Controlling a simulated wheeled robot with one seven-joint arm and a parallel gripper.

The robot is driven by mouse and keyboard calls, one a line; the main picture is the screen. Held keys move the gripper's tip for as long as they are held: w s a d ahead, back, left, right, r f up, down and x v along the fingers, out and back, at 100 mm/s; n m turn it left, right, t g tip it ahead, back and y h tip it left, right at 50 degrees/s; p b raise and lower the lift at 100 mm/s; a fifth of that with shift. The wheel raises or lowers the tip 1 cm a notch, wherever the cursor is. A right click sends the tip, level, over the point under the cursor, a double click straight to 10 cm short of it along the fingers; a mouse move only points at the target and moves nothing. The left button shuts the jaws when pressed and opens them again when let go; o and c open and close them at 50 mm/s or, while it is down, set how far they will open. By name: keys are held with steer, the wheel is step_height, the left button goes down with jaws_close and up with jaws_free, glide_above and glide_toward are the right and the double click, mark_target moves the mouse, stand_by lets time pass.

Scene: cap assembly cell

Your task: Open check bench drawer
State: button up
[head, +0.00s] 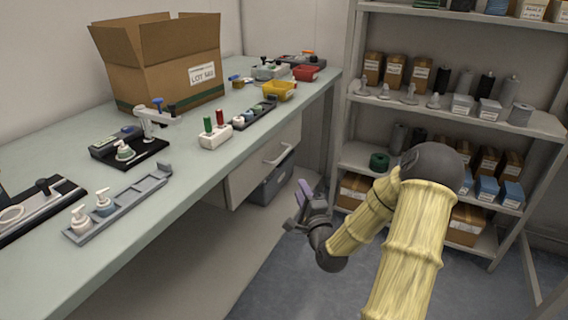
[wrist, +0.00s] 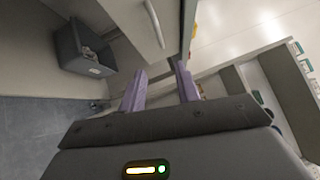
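The check bench drawer (head: 250,177) is a pale grey front under the bench top, with a light bar handle (head: 278,153). It looks shut, with no gap that I can make out. In the wrist view the handle (wrist: 154,23) runs along the drawer front (wrist: 133,14), above and ahead of the fingers. My gripper (head: 303,193) is in front of the bench, lower than the handle and to its right, apart from it. Its two purple fingers (wrist: 161,80) are spread with nothing between them.
The bench top (head: 225,165) holds a cardboard box (head: 160,65), a grey tray (head: 125,200) with pump caps, and coloured bins. A dark grey crate (head: 272,184) sits below the drawer; the wrist view shows it too (wrist: 85,50). A stocked shelf rack (head: 540,122) stands at the right.

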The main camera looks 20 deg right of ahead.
mark_target(284, 153)
steer(key=w+b, duration=0.1)
steer(key=w, duration=0.4)
steer(key=w+d+r+b, duration=0.1)
steer(key=w, duration=0.5)
steer(key=w+d+r+b, duration=0.1)
steer(key=w, duration=0.5)
steer(key=shift+d+r, duration=0.1)
steer(key=shift+r, duration=0.1)
steer(key=shift+c, duration=0.3)
jaws_close()
